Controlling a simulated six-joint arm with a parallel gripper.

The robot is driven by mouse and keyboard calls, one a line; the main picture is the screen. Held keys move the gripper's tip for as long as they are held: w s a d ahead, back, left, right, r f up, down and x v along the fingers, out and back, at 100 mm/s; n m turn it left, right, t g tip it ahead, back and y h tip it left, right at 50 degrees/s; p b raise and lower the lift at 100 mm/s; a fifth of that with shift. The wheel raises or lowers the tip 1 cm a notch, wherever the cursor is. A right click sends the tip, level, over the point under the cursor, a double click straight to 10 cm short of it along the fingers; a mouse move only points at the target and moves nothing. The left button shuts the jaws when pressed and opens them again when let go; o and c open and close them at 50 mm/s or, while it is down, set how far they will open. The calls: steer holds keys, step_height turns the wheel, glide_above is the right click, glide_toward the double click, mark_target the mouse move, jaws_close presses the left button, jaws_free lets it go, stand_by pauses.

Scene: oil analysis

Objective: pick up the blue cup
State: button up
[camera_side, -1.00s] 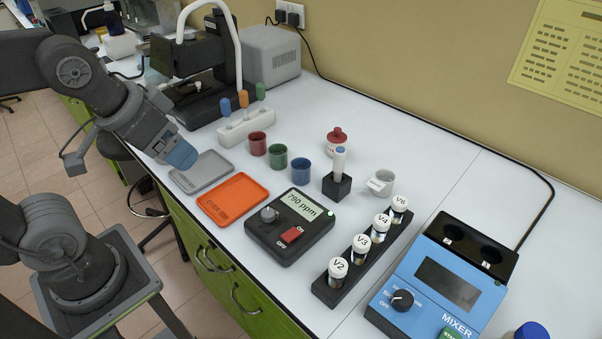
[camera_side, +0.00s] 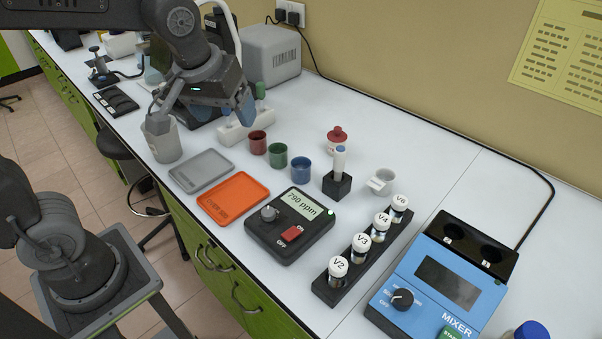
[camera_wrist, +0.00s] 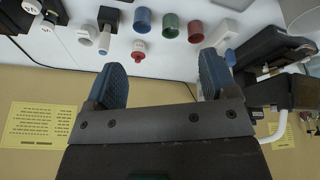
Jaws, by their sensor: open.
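The blue cup (camera_side: 301,169) stands upright on the white bench, at the right end of a row with the green cup (camera_side: 277,156) and the red cup (camera_side: 258,143). In the wrist view the blue cup (camera_wrist: 142,20) is near the top edge, beyond my fingers. My gripper (camera_side: 243,106) is above the bench behind and left of the cups, apart from them, near the white pen rack. In the wrist view my gripper (camera_wrist: 162,79) has its two blue fingers wide apart with nothing between them.
The white rack (camera_side: 234,132) is close beside my gripper. An orange tray (camera_side: 233,198), a grey tray (camera_side: 201,172) and the ppm meter (camera_side: 290,226) lie in front of the cups. A red-capped bottle (camera_side: 337,139) and a black holder (camera_side: 337,185) stand right of the blue cup.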

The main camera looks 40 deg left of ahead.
steer(key=w+d+f+n+g+y, duration=0.15)
steer(key=w+f+n, duration=0.25)
steer(key=w, duration=0.6)
steer(key=n+g, duration=0.1)
steer(key=n, duration=0.3)
glide_above(301, 171)
steer(key=d, duration=0.1)
steer(key=s+d+x, duration=0.1)
steer(key=x, duration=0.5)
steer(key=shift+y, duration=0.35)
steer(key=x, duration=0.5)
steer(key=w+x, duration=0.1)
steer(key=x, duration=0.2)
steer(key=shift+d+f, duration=0.2)
steer(key=shift+f, duration=0.05)
steer(key=shift+x, duration=2.95)
steer(key=shift+s+d, duration=0.1)
steer(key=shift+c, duration=0.2)
steer(key=c, duration=1)
steer(key=shift+o, duration=0.2)
steer(key=shift+r, duration=0.1)
